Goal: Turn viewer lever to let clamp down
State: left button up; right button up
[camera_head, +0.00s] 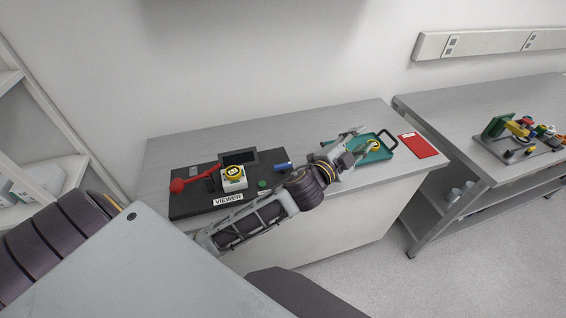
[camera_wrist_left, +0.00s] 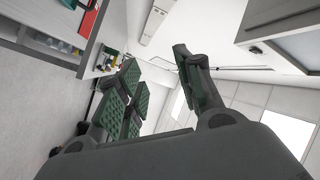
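The viewer (camera_head: 190,206) is a black base with a "VIEWER" label on the near bench. A red lever (camera_head: 196,180) lies along its left part, with a round knob at its left end. A white block (camera_head: 233,183) topped by a yellow disc sits right of the lever, before a small dark screen (camera_head: 238,158). I cannot make out the clamp separately. My left gripper (camera_head: 362,144) is over the teal tray, well right of the lever, fingers spread apart and apparently empty. In the left wrist view its fingers (camera_wrist_left: 155,65) are also apart. My right gripper is not in view.
The teal tray (camera_head: 384,156) holds a yellow round piece (camera_head: 374,146) near my left fingers. A red card (camera_head: 418,145) lies to its right. A blue piece (camera_head: 283,167) is at the viewer's right. Another bench (camera_head: 455,125) stands farther right, carrying a colourful fixture (camera_head: 520,130).

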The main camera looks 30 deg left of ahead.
pick_arm(q)
jog(key=s+d+r+m+g+h, duration=0.2)
jog(key=d+r+m+g+h, duration=0.2)
jog(key=d+m+h, duration=0.5)
jog(key=s+d+r+m+g+h, duration=0.2)
jog(key=d+r+m+g+h, duration=0.3)
jog(key=m, duration=0.7)
jog(key=s+a+f+m+g+y, duration=0.2)
jog(key=a+f+m+g+y, duration=0.15)
jog(key=f+m+g, duration=0.6)
jog(key=w+a+f+m+y, duration=0.1)
jog(key=a+f+m+y, duration=0.1)
jog(key=a+f+y, duration=0.5)
jog(key=w+a+r+y, duration=0.1)
jog(key=a+y, duration=0.2)
jog(key=a, duration=1)
jog(key=w+a+r+y, duration=0.1)
jog(key=a+y, duration=0.3)
jog(key=a, duration=0.9)
jog(key=shift+w+r, duration=0.2)
jog(key=shift+r, duration=0.05)
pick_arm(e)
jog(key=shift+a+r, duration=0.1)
pick_arm(q)
jog(key=shift+f+n, duration=0.1)
jog(key=shift+n, duration=0.15)
